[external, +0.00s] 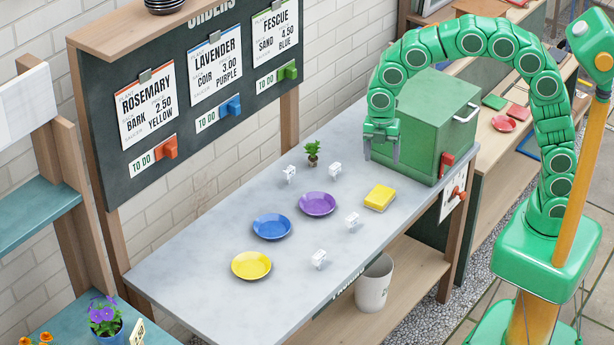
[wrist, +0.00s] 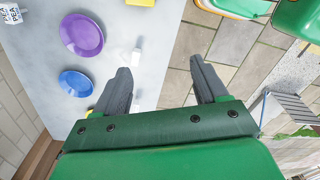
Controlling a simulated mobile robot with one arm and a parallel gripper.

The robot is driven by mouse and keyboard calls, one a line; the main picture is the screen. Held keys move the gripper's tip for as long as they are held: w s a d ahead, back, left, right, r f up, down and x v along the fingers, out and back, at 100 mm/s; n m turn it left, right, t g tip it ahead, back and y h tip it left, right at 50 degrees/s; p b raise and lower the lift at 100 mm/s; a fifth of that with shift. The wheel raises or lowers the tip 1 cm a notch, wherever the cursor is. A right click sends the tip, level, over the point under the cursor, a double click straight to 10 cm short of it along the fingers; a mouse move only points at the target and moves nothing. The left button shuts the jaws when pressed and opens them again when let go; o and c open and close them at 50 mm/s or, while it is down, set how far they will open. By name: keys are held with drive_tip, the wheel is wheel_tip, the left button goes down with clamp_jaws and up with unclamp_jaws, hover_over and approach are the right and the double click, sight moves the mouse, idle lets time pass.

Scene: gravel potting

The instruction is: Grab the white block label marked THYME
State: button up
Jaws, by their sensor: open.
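Several small white blocks stand on the grey table. One is at the back left (external: 289,174), one beside the green plant (external: 335,171), one at the front right (external: 352,220) and one near the front edge (external: 319,259). Their lettering is too small to read, so I cannot tell which is marked THYME. My gripper (external: 381,152) is open and empty, raised beside the green box. In the wrist view its fingers (wrist: 161,66) are spread apart, with a white block (wrist: 136,57) beyond the left fingertip. Another block with dark marks (wrist: 10,15) shows at the top left corner.
Purple (external: 317,204), blue (external: 272,226) and yellow (external: 251,265) saucers lie mid-table. A yellow stack (external: 379,197) lies near the right edge. The green box (external: 428,125) stands at the right end. An orders board (external: 190,90) stands behind. The table's left end is clear.

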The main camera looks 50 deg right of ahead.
drive_tip(key=w+a+f+n, duration=0.2)
drive_tip(key=a+f+n, duration=0.1)
drive_tip(key=a, duration=0.3)
drive_tip(key=w+a+f+n, duration=0.1)
drive_tip(key=a+f+n, duration=0.2)
drive_tip(key=a, duration=0.3)
drive_tip(key=n, duration=0.7)
hover_over(318, 254)
wheel_tip(318, 254, down, 8)
drive_tip(key=shift+w+f+n+t, duration=0.15)
drive_tip(key=shift+w+f, duration=0.05)
drive_tip(key=shift+f, duration=0.35)
drive_tip(key=shift+w+f+n+t, duration=0.15)
drive_tip(key=shift+f, duration=0.4)
drive_tip(key=shift+s+f, duration=0.2)
drive_tip(key=shift+f, duration=1.15)
drive_tip(key=shift+s+f, duration=0.15)
drive_tip(key=shift+f, duration=1.2)
drive_tip(key=shift+r, duration=0.1)
drive_tip(key=c, duration=1)
drive_tip(key=shift+c, duration=0.2)
